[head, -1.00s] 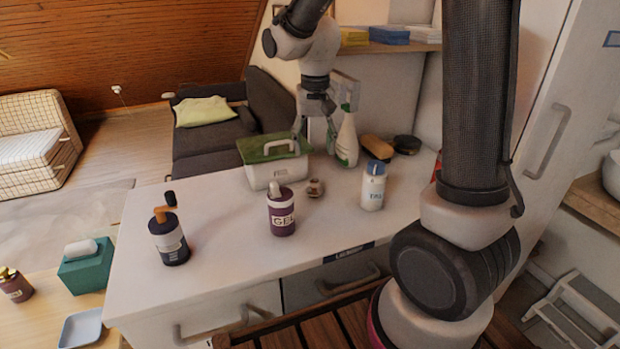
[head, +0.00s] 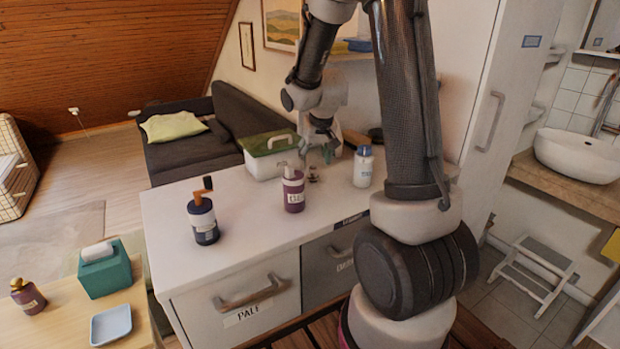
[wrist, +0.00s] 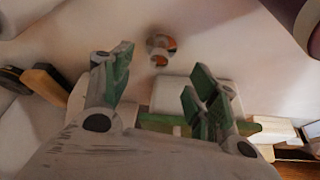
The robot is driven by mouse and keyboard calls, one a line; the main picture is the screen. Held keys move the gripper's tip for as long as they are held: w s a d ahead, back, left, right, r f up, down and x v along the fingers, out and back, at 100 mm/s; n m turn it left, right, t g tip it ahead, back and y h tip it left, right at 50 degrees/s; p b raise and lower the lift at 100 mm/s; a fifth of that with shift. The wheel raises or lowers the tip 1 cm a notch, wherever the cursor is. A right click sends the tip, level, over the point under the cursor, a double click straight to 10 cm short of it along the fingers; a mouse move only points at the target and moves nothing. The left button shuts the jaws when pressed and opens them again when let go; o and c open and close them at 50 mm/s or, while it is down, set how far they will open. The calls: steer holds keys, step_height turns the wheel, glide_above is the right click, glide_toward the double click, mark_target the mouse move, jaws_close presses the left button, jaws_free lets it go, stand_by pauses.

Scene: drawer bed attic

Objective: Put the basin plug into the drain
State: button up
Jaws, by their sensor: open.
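A small basin plug, metallic with an orange-brown part, stands on the white counter (head: 250,222) behind the purple bottle; the plug (head: 313,174) also shows in the wrist view (wrist: 160,48). My gripper (head: 322,156) is open and empty, pointing down above the counter close to the plug. In the wrist view its green-padded fingers (wrist: 158,78) are spread apart, with the plug just beyond the fingertips. The white basin (head: 578,157) sits on a wooden shelf at the far right.
A purple bottle (head: 293,192) stands just in front of the plug. A white step stool (head: 535,270) stands below the basin.

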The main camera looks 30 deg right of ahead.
mark_target(313, 167)
steer(key=x, duration=0.5)
steer(key=shift+f, duration=0.45)
steer(key=c, duration=1.1)
steer(key=shift+o, duration=0.2)
